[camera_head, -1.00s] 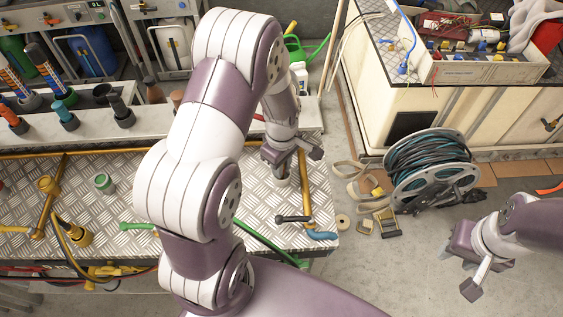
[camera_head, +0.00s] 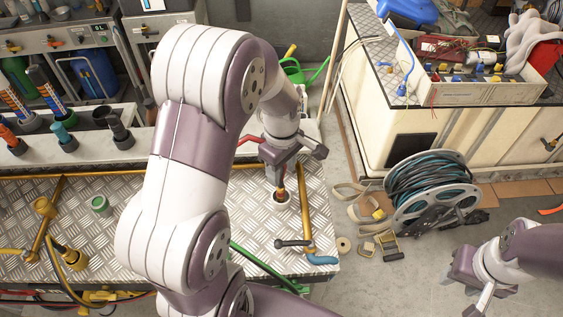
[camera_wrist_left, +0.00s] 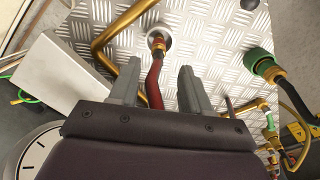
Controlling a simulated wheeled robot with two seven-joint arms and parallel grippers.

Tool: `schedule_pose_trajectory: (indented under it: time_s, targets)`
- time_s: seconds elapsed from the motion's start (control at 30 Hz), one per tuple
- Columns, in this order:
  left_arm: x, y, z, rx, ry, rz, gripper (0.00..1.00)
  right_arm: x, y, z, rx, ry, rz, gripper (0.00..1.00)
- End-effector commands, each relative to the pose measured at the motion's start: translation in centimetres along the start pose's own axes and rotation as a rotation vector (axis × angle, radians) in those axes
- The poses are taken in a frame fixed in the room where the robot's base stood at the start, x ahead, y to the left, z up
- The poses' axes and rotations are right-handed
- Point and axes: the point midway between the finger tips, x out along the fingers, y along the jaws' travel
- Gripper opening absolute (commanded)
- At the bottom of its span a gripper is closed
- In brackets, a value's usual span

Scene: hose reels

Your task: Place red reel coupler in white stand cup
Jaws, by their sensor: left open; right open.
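The white stand cup (camera_head: 281,204) stands on the metal checker-plate bench top, below my left gripper. The red reel coupler (camera_head: 281,190) has its brass end down in the cup. In the left wrist view the coupler (camera_wrist_left: 157,43) sits at the white cup (camera_wrist_left: 167,30), and its red hose runs back between the fingers without visible finger contact. My left gripper (camera_head: 294,166) is open, just above and behind the cup; its spread fingers (camera_wrist_left: 158,85) show in the wrist view. My right gripper (camera_head: 472,288) is open and empty, over the floor at the lower right.
A brass pipe (camera_head: 304,215) runs right of the cup, with a dark-headed fitting (camera_head: 291,243) in front. A green cup (camera_head: 100,205) and a yellow fitting (camera_head: 68,257) are at the left. A hose reel (camera_head: 432,190) stands on the floor, right of the bench.

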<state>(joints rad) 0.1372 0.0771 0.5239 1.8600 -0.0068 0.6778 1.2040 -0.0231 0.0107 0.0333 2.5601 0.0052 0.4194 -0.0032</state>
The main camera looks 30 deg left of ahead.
Motion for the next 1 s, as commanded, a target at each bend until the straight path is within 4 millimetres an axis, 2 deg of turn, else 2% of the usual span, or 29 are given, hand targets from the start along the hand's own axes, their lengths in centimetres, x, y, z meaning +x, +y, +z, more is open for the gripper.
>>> schedule_pose_trajectory:
  time_s: [0.1, 0.2, 0.27, 0.37, 0.5, 0.63, 0.73, 1.0]
  targets:
    - [-2.3, 0.1, 0.0, 0.0, 0.001, 0.004, 0.48, 0.4, 0.0, 0.1, 0.0, 0.0, 0.0, 0.43]
    - [-3.5, 0.0, 0.0, 0.006, 0.0, 0.0, 0.48, 0.5, 0.0, 0.1, 0.0, 0.0, 0.0, 0.43]
    - [-3.8, -0.3, 0.5, 0.073, 0.001, 0.004, 0.48, 0.5, 0.0, 0.1, 0.0, 0.0, 0.0, 0.43]
    - [-3.5, -2.0, 2.5, 0.407, 0.013, 0.028, 0.48, 0.5, 0.0, 0.1, 0.0, 0.0, 0.0, 0.43]
    - [-2.5, -5.2, 5.5, 0.983, 0.055, 0.068, 0.48, 0.4, 0.0, 0.1, 0.0, 0.0, 0.0, 0.43]
    - [-1.9, -7.1, 6.9, 1.296, 0.088, 0.085, 0.48, 0.4, 0.0, 0.1, 0.0, 0.0, 0.0, 0.43]
    - [-1.8, -7.5, 7.1, 1.362, 0.095, 0.086, 0.48, 0.4, 0.0, 0.1, 0.0, 0.0, 0.0, 0.43]
    - [-1.8, -7.5, 7.1, 1.359, 0.094, 0.085, 0.48, 0.4, 0.0, 0.1, 0.0, 0.0, 0.0, 0.43]
